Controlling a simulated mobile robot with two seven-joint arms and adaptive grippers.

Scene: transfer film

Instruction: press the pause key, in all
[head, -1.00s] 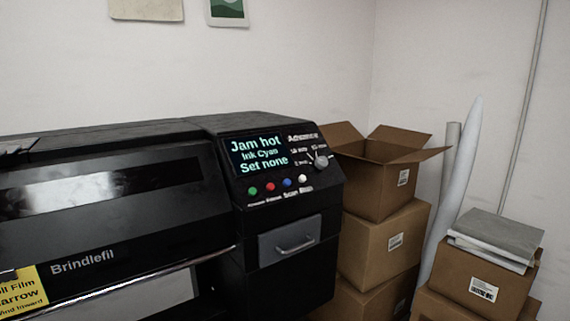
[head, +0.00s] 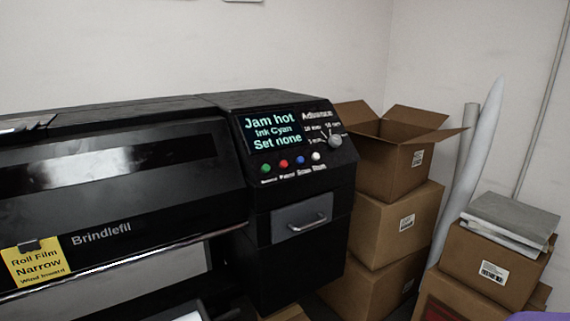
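The dark printer marked Brindlefil (head: 100,227) fills the left and middle. Its control panel has a lit screen (head: 271,132) reading "Jam hot", "Ink Cyan", "Set none". Below the screen sit a green key (head: 266,168), a red key (head: 283,163), a blue key (head: 300,160) and a white key (head: 316,156). The small labels under them are blurred; the one under the red key looks like "Pause". A grey knob (head: 335,141) marked "Advance" is at the right of the panel. Neither gripper is in view and nothing touches the keys.
A drawer with a handle (head: 306,222) is below the panel. Stacked cardboard boxes (head: 392,222) stand close at its right, the top one open. White rolls (head: 474,160) lean behind. A purple shape (head: 540,317) shows at the bottom right corner; I cannot tell what it is.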

